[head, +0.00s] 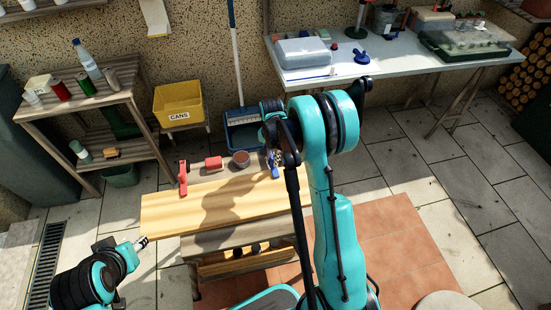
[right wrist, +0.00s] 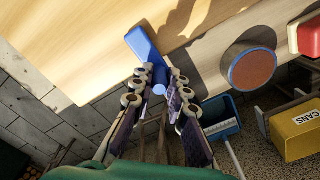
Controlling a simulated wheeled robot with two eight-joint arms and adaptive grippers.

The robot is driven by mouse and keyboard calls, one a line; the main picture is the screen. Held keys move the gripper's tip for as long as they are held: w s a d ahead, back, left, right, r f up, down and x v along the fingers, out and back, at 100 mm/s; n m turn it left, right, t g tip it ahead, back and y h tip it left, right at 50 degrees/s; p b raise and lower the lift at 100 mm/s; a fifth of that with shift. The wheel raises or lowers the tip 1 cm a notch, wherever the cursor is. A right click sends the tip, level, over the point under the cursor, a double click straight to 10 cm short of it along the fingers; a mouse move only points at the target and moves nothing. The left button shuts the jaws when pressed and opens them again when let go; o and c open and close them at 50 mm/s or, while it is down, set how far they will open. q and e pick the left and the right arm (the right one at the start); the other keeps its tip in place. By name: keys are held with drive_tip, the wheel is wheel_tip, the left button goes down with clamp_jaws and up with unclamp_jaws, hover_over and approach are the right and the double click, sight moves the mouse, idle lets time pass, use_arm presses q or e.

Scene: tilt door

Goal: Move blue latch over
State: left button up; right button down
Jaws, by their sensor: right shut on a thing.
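The blue latch (right wrist: 143,42) shows in the right wrist view at the edge of the light wooden panel (right wrist: 85,35). My right gripper (right wrist: 160,80) is shut on its rounded end, with a finger on each side. In the head view, the blue latch (head: 275,172) is a small blue piece at the panel's far right, mostly hidden by my right gripper (head: 274,155) and arm. The wooden panel (head: 165,215) lies in front of me.
A yellow CANS bin (head: 179,102) and a wooden shelf (head: 75,105) stand at the back left. A worktable (head: 395,60) stands at the back right.

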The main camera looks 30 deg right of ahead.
drive_tip(key=shift+a, duration=0.15)
idle(0.4)
drive_tip(key=c, duration=1.5)
unclamp_jaws()
wheel_tip(320, 180, up, 12)
drive_tip(key=shift+r, duration=0.1)
drive_tip(key=s+a+r+n+t, duration=0.2)
drive_tip(key=s+a+n, duration=0.1)
drive_tip(key=s, duration=0.4)
drive_tip(key=s+a+r+n+t, duration=0.2)
drive_tip(key=s+a+r+n, duration=0.1)
drive_tip(key=s, duration=0.4)
drive_tip(key=s+a+r+n+t, duration=0.3)
drive_tip(key=s+a+n, duration=0.2)
drive_tip(key=s, duration=0.2)
drive_tip(key=shift+s+a, duration=0.1)
drive_tip(key=shift+s, duration=0.25)
